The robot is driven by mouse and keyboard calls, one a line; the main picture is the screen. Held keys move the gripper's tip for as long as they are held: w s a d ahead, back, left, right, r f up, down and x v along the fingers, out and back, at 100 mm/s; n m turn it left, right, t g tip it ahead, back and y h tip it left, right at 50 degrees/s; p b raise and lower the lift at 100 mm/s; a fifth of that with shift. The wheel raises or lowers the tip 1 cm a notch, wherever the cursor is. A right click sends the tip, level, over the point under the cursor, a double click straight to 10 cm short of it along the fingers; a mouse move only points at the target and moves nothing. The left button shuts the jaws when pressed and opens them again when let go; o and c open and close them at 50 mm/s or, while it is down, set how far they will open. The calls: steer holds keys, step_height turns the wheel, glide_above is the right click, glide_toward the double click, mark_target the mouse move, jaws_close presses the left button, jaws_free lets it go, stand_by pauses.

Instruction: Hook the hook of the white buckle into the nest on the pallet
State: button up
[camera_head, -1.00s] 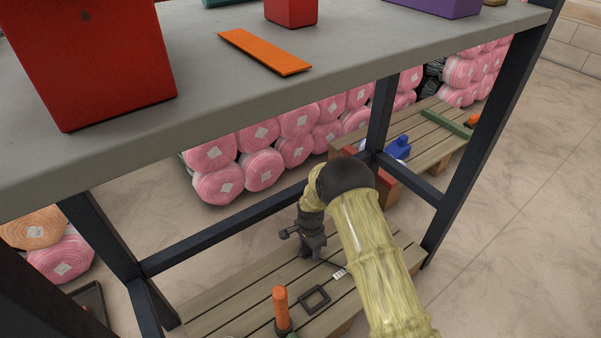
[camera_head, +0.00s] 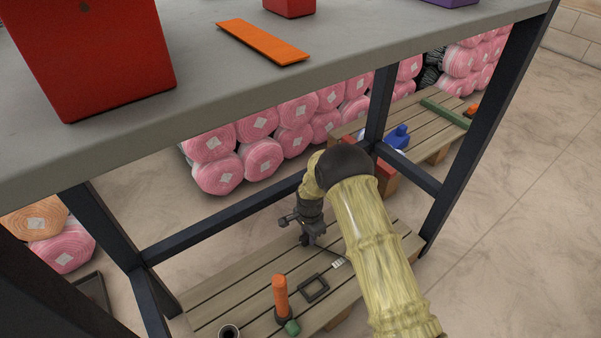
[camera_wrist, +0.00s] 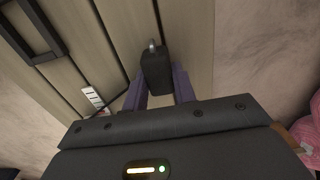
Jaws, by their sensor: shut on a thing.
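My gripper (camera_head: 312,238) points down just above the lower wooden pallet (camera_head: 245,296). In the wrist view my gripper's two purple-grey fingers (camera_wrist: 159,90) are shut on a dark block (camera_wrist: 157,73) with a small pale metal pin or hook (camera_wrist: 152,45) at its end. A small white striped piece (camera_head: 338,262) lies on the pallet; it also shows in the wrist view (camera_wrist: 93,97), with a thin dark line beside it. I cannot tell which piece is the white buckle. A dark rectangular frame (camera_head: 313,289), possibly the nest, lies flat nearby; its corner shows in the wrist view (camera_wrist: 38,50).
An orange-handled tool (camera_head: 281,298), a green piece (camera_head: 292,327) and a round cup (camera_head: 229,332) are near the pallet's front. Dark rack posts (camera_head: 381,104) and a grey tabletop (camera_head: 200,85) frame the space. Pink rolls (camera_head: 261,158) are stacked behind.

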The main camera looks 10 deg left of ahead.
step_height(320, 180, up, 9)
steer(key=p, duration=0.5)
steer(key=shift+w, duration=0.1)
stand_by(0.3)
